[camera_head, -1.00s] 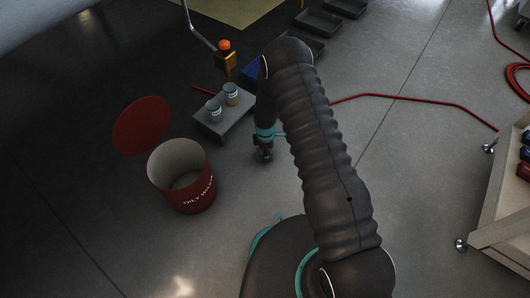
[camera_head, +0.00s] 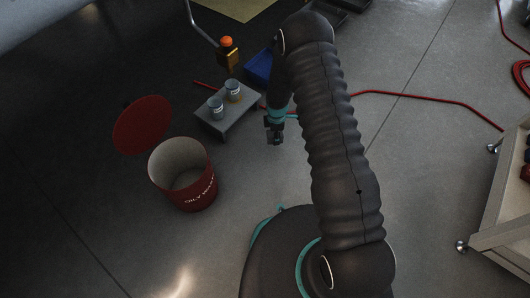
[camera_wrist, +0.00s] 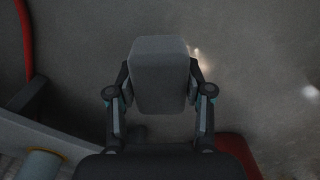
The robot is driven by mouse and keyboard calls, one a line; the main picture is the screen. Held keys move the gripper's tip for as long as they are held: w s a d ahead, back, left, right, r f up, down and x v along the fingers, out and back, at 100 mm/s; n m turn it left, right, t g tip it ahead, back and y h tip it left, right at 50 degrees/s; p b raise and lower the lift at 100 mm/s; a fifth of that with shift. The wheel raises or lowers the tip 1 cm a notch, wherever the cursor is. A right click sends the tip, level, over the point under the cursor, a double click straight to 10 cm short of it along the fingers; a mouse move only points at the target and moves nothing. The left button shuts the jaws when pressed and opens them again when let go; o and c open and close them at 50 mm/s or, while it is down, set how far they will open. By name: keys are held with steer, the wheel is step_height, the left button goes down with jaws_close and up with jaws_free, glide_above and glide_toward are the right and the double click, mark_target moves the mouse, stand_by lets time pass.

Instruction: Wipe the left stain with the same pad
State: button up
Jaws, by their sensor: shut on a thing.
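My gripper (camera_head: 275,137) hangs low over the grey floor, right of the small grey stand, in the head view. In the wrist view my gripper (camera_wrist: 160,98) is shut on a grey, rounded block-like pad (camera_wrist: 158,72). The pad sits between the two fingers and hides the floor behind it. I cannot tell whether the pad touches the floor. No stain can be told clearly in either view; a bright patch beside the pad in the wrist view looks like a light reflection.
An open red bin (camera_head: 183,195) stands at left, its red lid (camera_head: 142,125) beside it. Two small cans (camera_head: 216,107) stand on a low grey stand (camera_head: 228,125). A red hose (camera_head: 430,97) crosses the floor. A cart (camera_head: 485,205) stands at right. A blue thing (camera_head: 258,67) lies beyond the stand.

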steer(key=shift+r+p, duration=0.65)
steer(key=shift+r, duration=1.1)
